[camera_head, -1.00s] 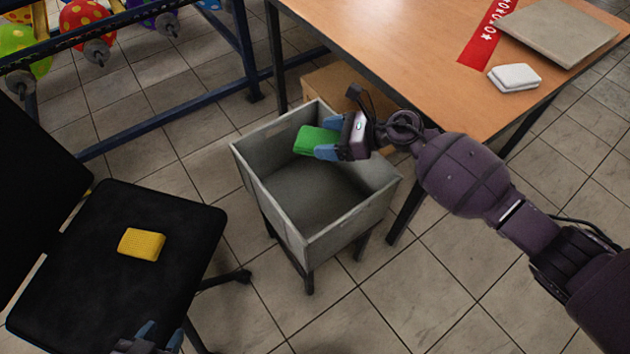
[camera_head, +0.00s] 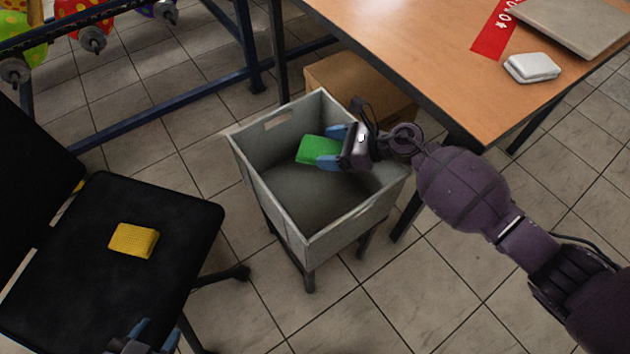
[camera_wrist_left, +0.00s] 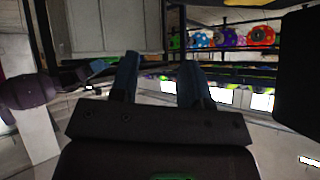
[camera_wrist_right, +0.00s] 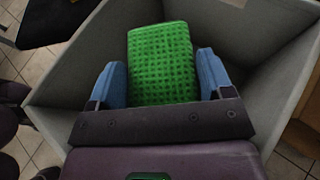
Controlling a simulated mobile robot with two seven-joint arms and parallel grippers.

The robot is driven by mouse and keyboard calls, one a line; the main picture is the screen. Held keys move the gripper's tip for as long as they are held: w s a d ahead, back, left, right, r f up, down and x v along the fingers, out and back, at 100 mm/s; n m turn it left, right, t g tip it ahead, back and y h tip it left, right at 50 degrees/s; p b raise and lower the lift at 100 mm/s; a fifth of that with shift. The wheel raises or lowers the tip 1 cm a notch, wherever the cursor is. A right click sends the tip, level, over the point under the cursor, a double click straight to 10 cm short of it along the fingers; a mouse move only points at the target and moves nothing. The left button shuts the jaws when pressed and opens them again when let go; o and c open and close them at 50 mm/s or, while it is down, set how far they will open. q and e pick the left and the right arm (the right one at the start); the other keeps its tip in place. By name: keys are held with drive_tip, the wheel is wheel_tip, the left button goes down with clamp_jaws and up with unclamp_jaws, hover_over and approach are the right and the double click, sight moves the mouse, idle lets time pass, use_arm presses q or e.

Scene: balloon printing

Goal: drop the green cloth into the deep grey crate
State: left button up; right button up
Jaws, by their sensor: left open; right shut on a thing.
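The green cloth (camera_head: 313,149) is a folded, textured block between the blue fingertips of my right gripper (camera_head: 331,154). The right wrist view also shows the cloth (camera_wrist_right: 162,62) held between both fingers. The deep grey crate (camera_head: 282,216) stands on dark legs in the middle of the head view. The cloth and fingertips are over the crate's open top, apart from its walls as far as I can see. My left gripper (camera_head: 152,335) is at the bottom left edge of the head view, open and empty; its fingers (camera_wrist_left: 158,78) stand apart in the left wrist view.
A black chair (camera_head: 70,290) with a yellow cloth (camera_head: 133,240) on it stands left of the crate. A cardboard box (camera_head: 358,88) sits behind the crate. A blue frame (camera_head: 170,118) with balloons stands at the back left.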

use_arm(q)
drive_tip(key=shift+s+f, duration=0.1)
drive_tip(key=shift+s, duration=0.05)
use_arm(e)
drive_tip(key=o, duration=0.9)
drive_tip(key=shift+r, duration=0.15)
drive_tip(key=shift+r, duration=0.3)
wheel_tip(320, 180, up, 5)
drive_tip(key=shift+w+f+p, duration=0.15)
drive_tip(key=shift+p, duration=0.8)
use_arm(q)
drive_tip(key=s+n+p, duration=0.1)
drive_tip(key=p, duration=0.1)
drive_tip(key=s+a+r+p, duration=0.1)
drive_tip(key=p, duration=0.1)
drive_tip(key=shift+a+n+g+y, duration=0.2)
drive_tip(key=shift+n+g+y, duration=0.1)
drive_tip(key=shift+n+g, duration=0.1)
use_arm(e)
wheel_tip(320, 180, up, 14)
drive_tip(key=shift+r, duration=0.25)
drive_tip(key=shift+s, duration=0.2)
